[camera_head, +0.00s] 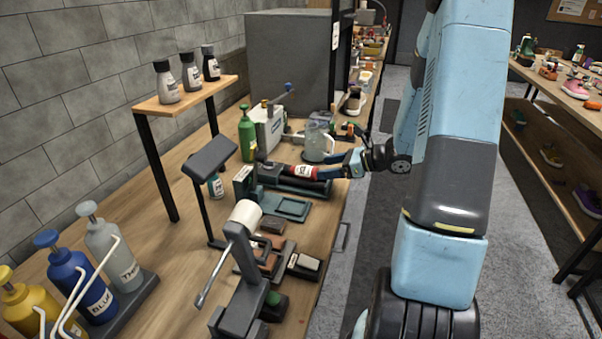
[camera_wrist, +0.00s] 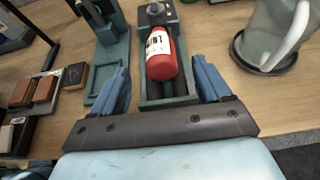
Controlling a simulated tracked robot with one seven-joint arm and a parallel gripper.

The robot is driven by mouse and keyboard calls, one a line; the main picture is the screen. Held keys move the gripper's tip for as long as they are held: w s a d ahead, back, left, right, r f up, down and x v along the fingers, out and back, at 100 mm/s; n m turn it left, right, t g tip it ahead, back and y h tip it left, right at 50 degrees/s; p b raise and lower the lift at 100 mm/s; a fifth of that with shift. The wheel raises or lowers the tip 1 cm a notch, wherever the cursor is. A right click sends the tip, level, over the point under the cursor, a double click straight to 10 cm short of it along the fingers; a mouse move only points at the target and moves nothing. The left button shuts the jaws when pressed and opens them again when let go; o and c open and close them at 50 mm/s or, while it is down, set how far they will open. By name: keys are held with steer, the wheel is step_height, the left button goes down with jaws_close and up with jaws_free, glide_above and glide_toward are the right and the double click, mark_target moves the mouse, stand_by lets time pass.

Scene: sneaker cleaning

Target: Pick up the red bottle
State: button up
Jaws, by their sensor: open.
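The red bottle (camera_wrist: 162,62) has a white label and a grey cap. It lies on its side in a narrow teal holder (camera_wrist: 181,101) with dark bars, its base toward my gripper. In the head view the red bottle (camera_head: 301,171) lies on the workbench, partly hidden by the gripper. My gripper (camera_wrist: 162,66) is open and empty. Its two blue fingers stand on either side of the holder, with the bottle's base in line between them. In the head view my gripper (camera_head: 327,166) reaches in from the right. I cannot tell its exact height above the bottle.
A clear pitcher (camera_wrist: 275,35) stands on a dark round base close right of the fingers. A teal tray (camera_wrist: 106,78) and brown blocks (camera_wrist: 45,89) lie to the left. A green bottle (camera_head: 247,134) and a lamp-like stand (camera_head: 209,158) are nearby on the bench.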

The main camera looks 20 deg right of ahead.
mark_target(305, 169)
steer(key=shift+x, duration=4.2)
steer(key=shift+r, duration=0.15)
steer(key=shift+c, duration=0.2)
